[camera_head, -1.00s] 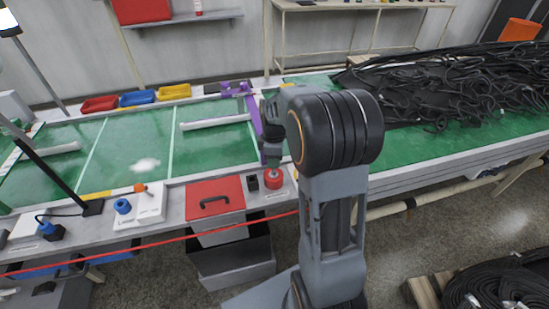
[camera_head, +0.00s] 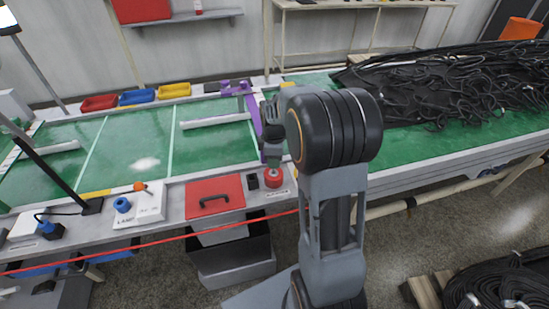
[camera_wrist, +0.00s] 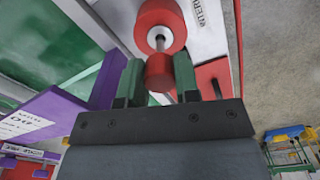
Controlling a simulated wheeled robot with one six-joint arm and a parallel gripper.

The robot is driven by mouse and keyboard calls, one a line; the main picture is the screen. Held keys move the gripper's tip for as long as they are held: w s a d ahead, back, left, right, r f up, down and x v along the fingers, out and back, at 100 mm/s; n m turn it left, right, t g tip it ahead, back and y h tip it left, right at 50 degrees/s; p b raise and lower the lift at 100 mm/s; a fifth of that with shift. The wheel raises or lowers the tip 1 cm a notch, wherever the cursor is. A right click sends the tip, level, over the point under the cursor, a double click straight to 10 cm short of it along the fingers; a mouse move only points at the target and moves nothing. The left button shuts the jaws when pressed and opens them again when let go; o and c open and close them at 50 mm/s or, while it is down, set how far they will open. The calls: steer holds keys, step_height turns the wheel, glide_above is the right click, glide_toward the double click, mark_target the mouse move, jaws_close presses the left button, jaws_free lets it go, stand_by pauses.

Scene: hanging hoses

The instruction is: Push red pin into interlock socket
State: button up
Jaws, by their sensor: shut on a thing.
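The interlock socket is a red round block (camera_head: 273,179) on a white labelled plate at the bench's front edge. In the wrist view the socket (camera_wrist: 158,20) is at the top, its round opening facing my gripper. My gripper (camera_wrist: 156,78) is shut on the red pin (camera_wrist: 160,73), with one green finger on each side of its red head. The pin's pale metal shaft points at the socket opening and meets it in the picture; I cannot tell how deep it sits. In the head view my gripper (camera_head: 271,158) is just above the socket, and the pin cannot be made out.
A purple bracket (camera_head: 254,115) stands behind my gripper. A red cord (camera_head: 150,243) runs along the bench front. Black hoses (camera_head: 450,85) are heaped at right.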

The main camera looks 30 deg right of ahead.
mark_target(274, 172)
steer(key=shift+f+b, duration=1.35)
steer(key=shift+f, duration=0.8)
steer(key=o, duration=1)
steer(key=shift+r, duration=0.1)
steer(key=shift+c, duration=0.2)
step_height(274, 172, up, 14)
steer(key=shift+f+p, duration=0.1)
steer(key=shift+p, duration=0.8)
